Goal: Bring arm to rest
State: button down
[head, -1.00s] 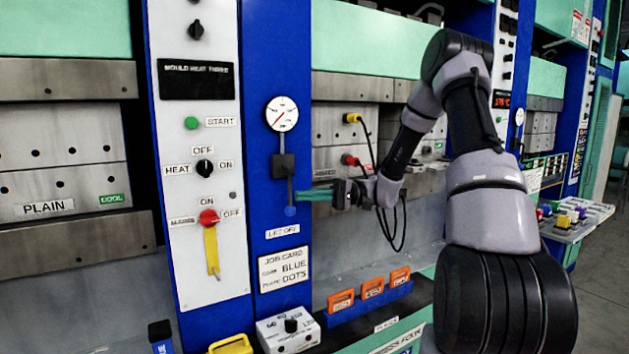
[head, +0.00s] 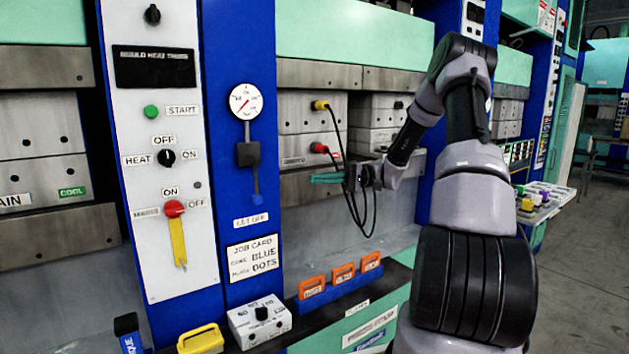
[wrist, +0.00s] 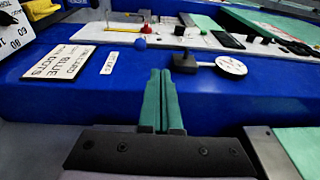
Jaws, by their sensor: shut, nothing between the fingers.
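My gripper (head: 328,179) is at the end of my arm, in front of the press and to the right of the blue column (head: 247,150). Its teal fingers are together with nothing between them. In the wrist view the closed fingers (wrist: 162,100) point toward the blue column, with the gauge (wrist: 231,66) and its dark lever block beyond them. The fingertips look apart from the column. My arm is bent, with the elbow raised at the upper right of the head view.
A control panel (head: 158,90) with knobs and a yellow-handled red switch is at left. A ledge below bears orange-handled blocks (head: 343,273), a grey dial box (head: 259,320) and a yellow handle (head: 201,338). Cables hang by the gripper. Open floor (head: 590,270) lies at right.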

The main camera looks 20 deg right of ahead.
jog(key=s+a+r+m+h, duration=0.1)
jog(key=s+a+r+h, duration=0.15)
jog(key=s+h, duration=0.3)
jog(key=s+a+r+h, duration=0.2)
jog(key=s+a+h, duration=0.1)
jog(key=s+h, duration=0.25)
jog(key=s+d+r+m+t+h, duration=0.2)
jog(key=s+r+t, duration=0.2)
jog(key=s, duration=0.2)
jog(key=s+d+r+m+t+h, duration=0.2)
jog(key=s+d+r+t+h, duration=0.1)
jog(key=s, duration=0.4)
jog(key=shift+s+r+m+t, duration=0.25)
jog(key=shift+r+t, duration=0.55)
jog(key=shift+t, duration=0.4)
jog(key=shift+d, duration=0.1)
